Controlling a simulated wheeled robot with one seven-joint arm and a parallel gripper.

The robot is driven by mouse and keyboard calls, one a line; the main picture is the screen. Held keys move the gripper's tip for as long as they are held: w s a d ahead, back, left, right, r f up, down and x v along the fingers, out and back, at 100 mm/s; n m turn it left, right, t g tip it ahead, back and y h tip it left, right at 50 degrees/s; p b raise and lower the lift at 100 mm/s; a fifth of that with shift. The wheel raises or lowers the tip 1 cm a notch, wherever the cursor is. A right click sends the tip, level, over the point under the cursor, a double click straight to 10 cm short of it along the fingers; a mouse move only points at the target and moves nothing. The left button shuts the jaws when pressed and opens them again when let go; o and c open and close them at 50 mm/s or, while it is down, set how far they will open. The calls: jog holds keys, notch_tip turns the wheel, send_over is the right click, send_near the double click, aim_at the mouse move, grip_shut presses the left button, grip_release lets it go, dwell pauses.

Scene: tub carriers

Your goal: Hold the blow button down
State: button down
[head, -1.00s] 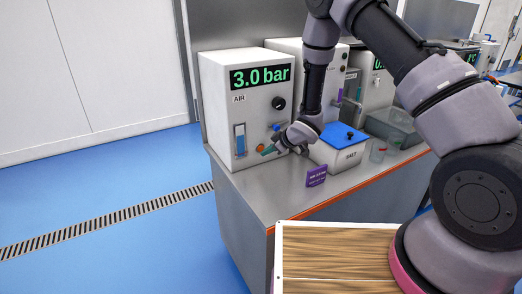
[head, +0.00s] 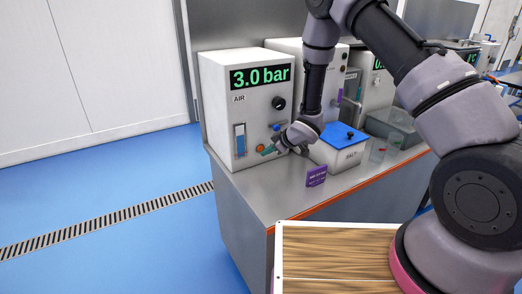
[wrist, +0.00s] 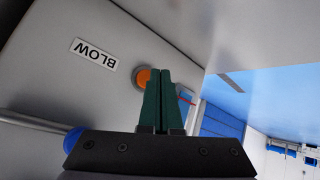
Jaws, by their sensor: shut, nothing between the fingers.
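The blow button is the orange round button (wrist: 143,78) beside the BLOW label (wrist: 94,54) in the wrist view. It also shows in the head view (head: 260,148), low on the front of the white AIR cabinet (head: 222,95). My gripper (wrist: 160,73) has its two green fingers shut together and empty. Its tips are at the button and cover its right part in the wrist view. I cannot tell whether they touch or press it. In the head view my gripper (head: 266,151) points left at the button. The cabinet display (head: 260,76) reads 3.0 bar.
A blue knob (wrist: 73,139) is near the gripper body in the wrist view. A white tub with a blue lid (head: 340,152) stands right of the gripper on the steel bench. A purple sign (head: 316,176) stands in front. Blue floor (head: 130,170) is clear at the left.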

jog(key=shift+w, duration=0.1)
dwell(0.5)
jog(key=shift+w+a, duration=0.2)
jog(key=shift+w, duration=0.05)
jog(key=shift+w+a, duration=0.3)
jog(key=shift+w, duration=0.1)
dwell(1.9)
jog(key=shift+s+d, duration=0.5)
jog(key=shift+s, duration=0.25)
jog(key=shift+s+d, duration=0.7)
jog(key=shift+s, duration=0.35)
jog(key=shift+s+d, duration=0.7)
jog(key=shift+s, duration=0.3)
